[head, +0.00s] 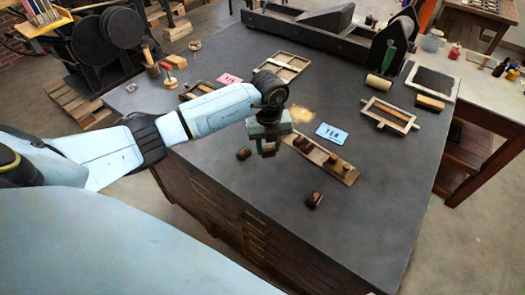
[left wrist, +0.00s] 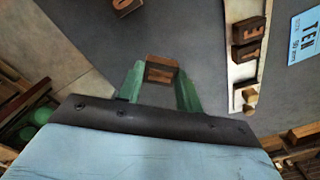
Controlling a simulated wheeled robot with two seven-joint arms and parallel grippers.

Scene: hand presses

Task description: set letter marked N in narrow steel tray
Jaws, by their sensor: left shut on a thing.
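My left gripper (head: 267,147) is above the dark table and shut on a small brown letter block (head: 268,153). In the left wrist view the green fingers (left wrist: 160,82) grip this block (left wrist: 161,71) on two sides; its face seems to show an N. The narrow tray (head: 349,176) lies to the right of the gripper, apart from it. It also shows in the left wrist view (left wrist: 237,72), holding a block marked E (left wrist: 249,30) and one that looks like T (left wrist: 249,52). My right gripper is not in view.
Loose blocks lie on the table left of the gripper (head: 243,153) and near the front edge (head: 314,200). A blue card reading TEN (head: 331,133) lies behind the tray. A pink card (head: 230,78) and wooden frames (head: 282,66) lie farther back. Front right tabletop is clear.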

